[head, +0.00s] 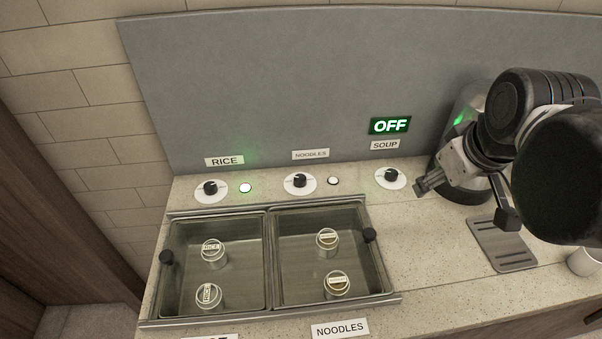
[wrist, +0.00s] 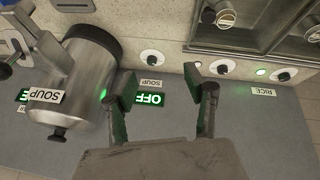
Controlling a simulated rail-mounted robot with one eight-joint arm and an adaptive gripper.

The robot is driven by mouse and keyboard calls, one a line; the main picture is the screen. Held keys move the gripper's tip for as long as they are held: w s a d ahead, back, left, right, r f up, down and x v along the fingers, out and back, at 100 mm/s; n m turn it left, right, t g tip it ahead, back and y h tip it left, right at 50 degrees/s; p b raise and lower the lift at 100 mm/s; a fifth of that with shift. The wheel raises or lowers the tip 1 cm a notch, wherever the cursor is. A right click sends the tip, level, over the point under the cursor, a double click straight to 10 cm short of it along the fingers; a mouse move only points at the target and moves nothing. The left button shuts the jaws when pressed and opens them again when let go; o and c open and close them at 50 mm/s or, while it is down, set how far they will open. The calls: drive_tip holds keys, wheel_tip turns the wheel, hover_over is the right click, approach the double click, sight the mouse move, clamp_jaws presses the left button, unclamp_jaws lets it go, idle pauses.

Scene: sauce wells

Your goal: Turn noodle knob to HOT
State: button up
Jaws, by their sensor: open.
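The noodle knob (head: 299,182) is a black knob on a white round dial, on the counter below the NOODLES label (head: 311,154), between the rice and soup knobs. Its pointer setting is too small to read. It also shows in the wrist view (wrist: 222,67), upside down, beyond the fingers and to the right. The small noodle light (head: 333,181) looks white, without a green glow. My gripper (head: 465,202) is open and empty, to the right of the soup knob and apart from the noodle knob. Its two spread fingers show in the wrist view (wrist: 163,84).
The soup knob (head: 391,176) stands between my gripper and the noodle knob, below a green OFF sign (head: 390,125). A metal soup pot (wrist: 75,80) stands beside my gripper. Lidded wells (head: 270,240) lie in front.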

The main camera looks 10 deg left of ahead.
drive_tip(key=w+a+n+g, duration=0.2)
drive_tip(key=w+a+n, duration=0.4)
drive_tip(key=w+a, duration=0.15)
drive_tip(key=n+g, duration=0.3)
drive_tip(key=n, duration=0.9)
hover_over(300, 178)
wheel_tip(300, 178, down, 8)
wheel_tip(300, 178, down, 13)
drive_tip(key=shift+f, duration=0.2)
drive_tip(key=c, duration=1.1)
